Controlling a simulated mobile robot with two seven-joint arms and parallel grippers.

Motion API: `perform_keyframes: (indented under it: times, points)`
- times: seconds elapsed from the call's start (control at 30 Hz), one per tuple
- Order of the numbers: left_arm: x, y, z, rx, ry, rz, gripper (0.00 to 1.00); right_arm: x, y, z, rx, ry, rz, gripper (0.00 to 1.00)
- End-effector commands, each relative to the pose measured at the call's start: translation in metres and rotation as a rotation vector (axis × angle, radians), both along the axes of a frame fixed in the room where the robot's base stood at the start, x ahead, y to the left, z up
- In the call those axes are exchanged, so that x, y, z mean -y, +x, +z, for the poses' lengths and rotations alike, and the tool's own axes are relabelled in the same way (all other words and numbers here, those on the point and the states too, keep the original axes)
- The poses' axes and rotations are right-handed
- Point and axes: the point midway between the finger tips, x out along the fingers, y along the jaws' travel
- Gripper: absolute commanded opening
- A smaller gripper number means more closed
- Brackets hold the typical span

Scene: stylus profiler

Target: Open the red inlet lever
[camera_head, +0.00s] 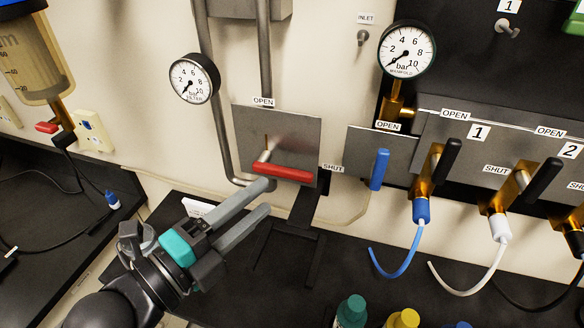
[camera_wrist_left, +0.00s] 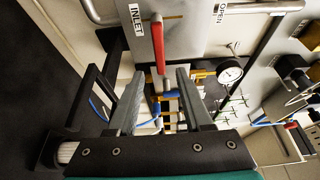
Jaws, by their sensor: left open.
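The red inlet lever (camera_head: 283,172) is on a grey metal plate (camera_head: 295,128) on the wall. Its handle lies almost level and points right, toward the SHUT label (camera_head: 332,168). The OPEN label (camera_head: 263,101) is at the plate's top edge. My left gripper (camera_head: 268,196) is open and empty, its fingertips just below and left of the lever in the head view. In the left wrist view the red lever (camera_wrist_left: 159,44) shows ahead, its near end lined up between the fingertips (camera_wrist_left: 160,72). I cannot tell the depth gap. My right gripper is not in view.
A blue lever (camera_head: 379,169) stands to the right, with black-handled valves (camera_head: 447,160) and hoses beyond it. A filter gauge (camera_head: 195,78) and grey pipes are above left. A dark bracket (camera_head: 304,215) is below the plate. Bottles (camera_head: 352,311) stand at the front right.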

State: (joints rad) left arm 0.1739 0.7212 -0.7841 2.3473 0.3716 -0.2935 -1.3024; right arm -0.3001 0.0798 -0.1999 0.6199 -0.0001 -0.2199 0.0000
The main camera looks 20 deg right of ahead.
Motion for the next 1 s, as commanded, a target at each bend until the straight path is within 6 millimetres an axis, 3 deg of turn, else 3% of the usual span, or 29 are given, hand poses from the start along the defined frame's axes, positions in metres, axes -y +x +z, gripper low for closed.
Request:
perform_keyframes:
  times: [0.5,1.0]
  points:
    - [0.058,0.038,0.001,0.000,-0.002,0.000,0.50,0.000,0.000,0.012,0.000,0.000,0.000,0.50]
    - [0.069,0.045,0.000,0.000,0.000,-0.001,0.50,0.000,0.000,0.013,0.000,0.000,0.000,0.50]
